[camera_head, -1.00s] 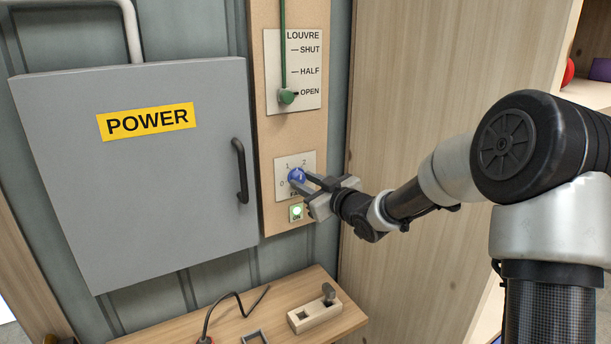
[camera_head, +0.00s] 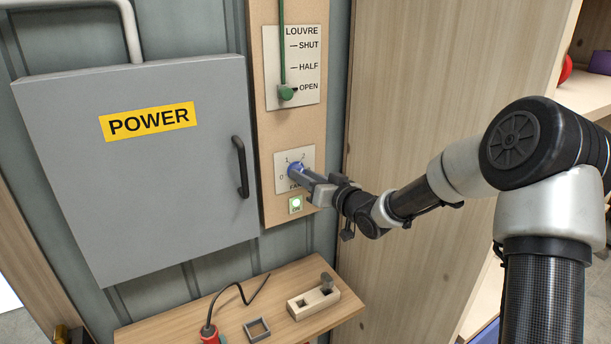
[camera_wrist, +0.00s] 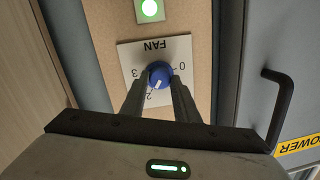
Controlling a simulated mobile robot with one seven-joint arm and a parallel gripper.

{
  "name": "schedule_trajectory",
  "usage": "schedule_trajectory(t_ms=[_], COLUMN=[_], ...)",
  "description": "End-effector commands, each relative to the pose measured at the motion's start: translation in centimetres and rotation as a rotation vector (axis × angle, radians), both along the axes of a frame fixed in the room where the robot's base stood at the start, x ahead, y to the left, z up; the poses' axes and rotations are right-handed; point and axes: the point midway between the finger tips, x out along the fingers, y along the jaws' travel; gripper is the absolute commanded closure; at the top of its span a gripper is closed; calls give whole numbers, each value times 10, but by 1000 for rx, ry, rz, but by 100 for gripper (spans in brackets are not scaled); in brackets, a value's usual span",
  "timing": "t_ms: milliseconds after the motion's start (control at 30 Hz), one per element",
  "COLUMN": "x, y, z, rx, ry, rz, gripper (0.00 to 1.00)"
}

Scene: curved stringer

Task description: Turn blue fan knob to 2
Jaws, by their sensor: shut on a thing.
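The blue fan knob (camera_head: 296,170) sits on a white plate (camera_head: 280,184) marked 0 to 3 and FAN, on the wooden panel. My gripper (camera_head: 303,173) is shut on the knob. In the wrist view the blue knob (camera_wrist: 159,72) is between my two fingertips (camera_wrist: 160,82), and the plate (camera_wrist: 130,52) appears upside down. The white pointer on the knob points roughly at the 2, and I cannot tell whether it is exactly on it. The 1 is hidden by a finger in the wrist view but shows in the head view.
The green louvre handle (camera_head: 287,92) above is at OPEN. The grey POWER cabinet (camera_head: 180,190) with a black handle (camera_head: 240,167) stands left. A wooden shelf (camera_head: 240,300) with small fixtures is below.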

Motion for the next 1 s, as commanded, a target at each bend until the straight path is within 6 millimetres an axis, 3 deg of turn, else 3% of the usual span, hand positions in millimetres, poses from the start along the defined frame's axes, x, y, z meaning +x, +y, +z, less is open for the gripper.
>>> schedule_trajectory(t_ms=[333, 367, 467, 800, 1000], x=[0, 0, 0, -2, -22], y=[0, 0, 0, -2, -20], z=[0, 0, 0, 0, 2], rx=[2, 2, 1, 1, -1], ry=[1, 1, 0, 1, 1], rz=[1, 1, 1, 0, -3], gripper=[94, 69, 53, 53, 53])
